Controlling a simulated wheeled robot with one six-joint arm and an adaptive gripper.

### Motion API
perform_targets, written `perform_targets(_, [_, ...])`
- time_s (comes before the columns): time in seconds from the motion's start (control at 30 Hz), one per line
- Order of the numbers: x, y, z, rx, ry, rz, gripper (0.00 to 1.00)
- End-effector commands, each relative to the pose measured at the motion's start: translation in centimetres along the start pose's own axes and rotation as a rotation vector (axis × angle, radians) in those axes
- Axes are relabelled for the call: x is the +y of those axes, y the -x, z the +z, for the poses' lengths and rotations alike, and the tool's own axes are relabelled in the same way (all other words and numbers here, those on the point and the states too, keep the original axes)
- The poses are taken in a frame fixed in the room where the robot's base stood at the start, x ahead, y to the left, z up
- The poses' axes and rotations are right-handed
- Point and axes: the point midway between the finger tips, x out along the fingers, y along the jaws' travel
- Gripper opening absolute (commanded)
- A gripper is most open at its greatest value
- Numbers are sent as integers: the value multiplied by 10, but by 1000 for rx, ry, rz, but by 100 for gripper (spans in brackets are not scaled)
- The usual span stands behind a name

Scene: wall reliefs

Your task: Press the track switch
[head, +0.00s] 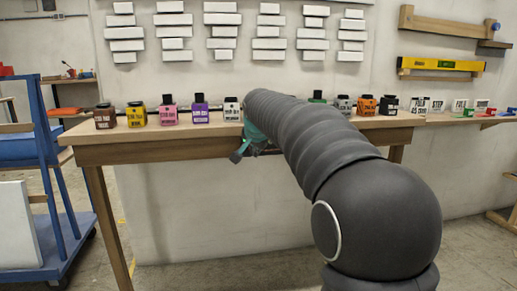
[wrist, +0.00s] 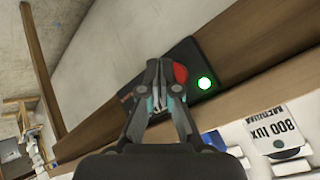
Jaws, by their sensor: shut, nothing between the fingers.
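In the wrist view a dark switch panel (wrist: 192,55) is fixed on the wooden table's front face. It carries a red part (wrist: 180,73), partly hidden by my fingers, and a lit green round lamp (wrist: 204,83). No lettering naming the track switch is readable on it. My gripper (wrist: 160,66) is shut and empty, its tips in front of the panel close to the red part. I cannot tell whether they touch. In the head view my gripper (head: 243,150) shows at the table's front edge, and my arm hides the panel.
The wooden table (head: 110,152) carries a row of labelled bottles, including a yellow one (head: 136,114) and a purple one (head: 200,109). White blocks (head: 172,31) hang on the wall above. A blue cart (head: 60,170) stands left. Floor below the table is clear.

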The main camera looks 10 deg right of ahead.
Motion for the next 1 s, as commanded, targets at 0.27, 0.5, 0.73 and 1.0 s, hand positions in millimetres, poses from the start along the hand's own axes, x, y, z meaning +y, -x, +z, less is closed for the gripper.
perform_targets(0.27, [0,0,0,0,0,0,0])
perform_targets(0.5, [-2,-2,-2,-1,0,0,0])
perform_targets(0.73, [-5,-6,-5,0,0,0,0])
perform_targets(1.0, [-4,-6,-5,0,0,0,0])
